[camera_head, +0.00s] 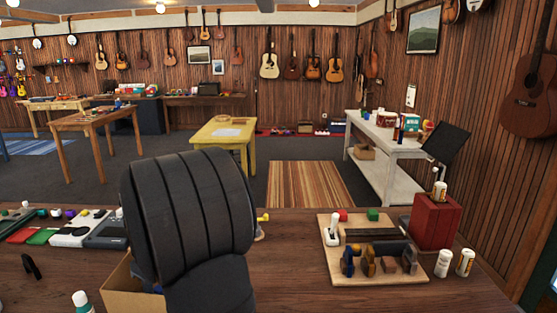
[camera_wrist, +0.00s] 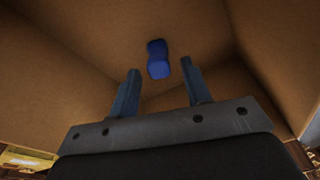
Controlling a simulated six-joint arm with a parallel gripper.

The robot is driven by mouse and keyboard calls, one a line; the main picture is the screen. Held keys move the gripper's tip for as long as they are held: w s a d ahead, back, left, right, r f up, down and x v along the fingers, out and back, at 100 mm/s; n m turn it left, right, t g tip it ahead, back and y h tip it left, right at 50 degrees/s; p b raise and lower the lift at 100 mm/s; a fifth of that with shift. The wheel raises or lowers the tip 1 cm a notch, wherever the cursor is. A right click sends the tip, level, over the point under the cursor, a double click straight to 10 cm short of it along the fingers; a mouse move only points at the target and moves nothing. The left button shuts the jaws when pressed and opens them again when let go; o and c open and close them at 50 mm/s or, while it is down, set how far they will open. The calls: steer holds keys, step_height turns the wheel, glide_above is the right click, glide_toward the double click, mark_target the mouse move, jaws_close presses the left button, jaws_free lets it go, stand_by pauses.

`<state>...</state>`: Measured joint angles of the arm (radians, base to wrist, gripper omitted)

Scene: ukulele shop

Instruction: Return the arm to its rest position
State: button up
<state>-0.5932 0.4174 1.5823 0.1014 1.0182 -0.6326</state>
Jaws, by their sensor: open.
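My gripper (camera_wrist: 160,88) shows in the wrist view with its two fingers apart and nothing between them. It points down into a cardboard box (camera_wrist: 65,55). A blue object (camera_wrist: 158,60) lies in the box beyond the fingertips, apart from them. In the head view my dark arm fills the left middle and hides most of the cardboard box (camera_head: 118,290). The gripper itself is hidden there.
On the wooden table (camera_head: 290,265), a wooden board (camera_head: 335,270) with clamps and small blocks stands right, near a red box (camera_head: 436,222) and white containers (camera_head: 443,263). Cases and colored items (camera_head: 70,232) lie left. The table between arm and board is mostly clear.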

steer(key=shift+r, duration=0.85)
